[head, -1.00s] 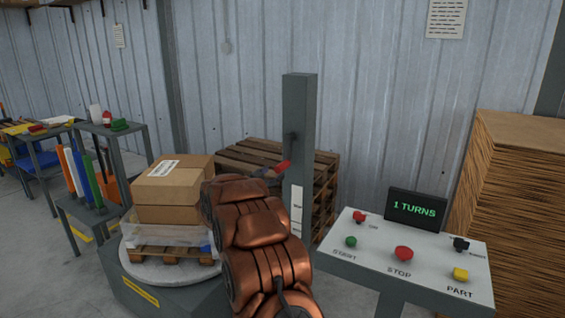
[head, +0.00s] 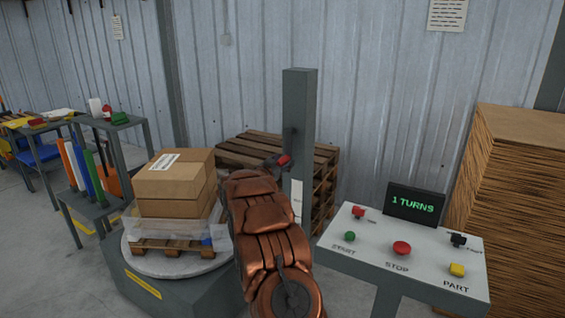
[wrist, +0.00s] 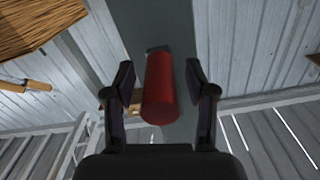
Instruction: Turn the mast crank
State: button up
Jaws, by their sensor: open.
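The grey mast (head: 300,100) stands upright behind my arm. In the wrist view the red handle (wrist: 160,88) is a thick cylinder pointing toward the camera, in front of the grey mast (wrist: 140,25). My gripper (wrist: 161,75) is open, with one dark finger on each side of the handle and a gap on both sides. The crank's arm is mostly hidden.
A turntable (head: 165,262) left of the mast bears a pallet with cardboard boxes (head: 175,185). A control panel (head: 400,250) with buttons stands at the right, its display (head: 415,205) reading "1 TURNS". Wooden pallets (head: 245,150) lie behind the mast, and a cardboard stack (head: 520,200) stands far right.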

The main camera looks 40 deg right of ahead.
grip_shut()
dwell(0.4)
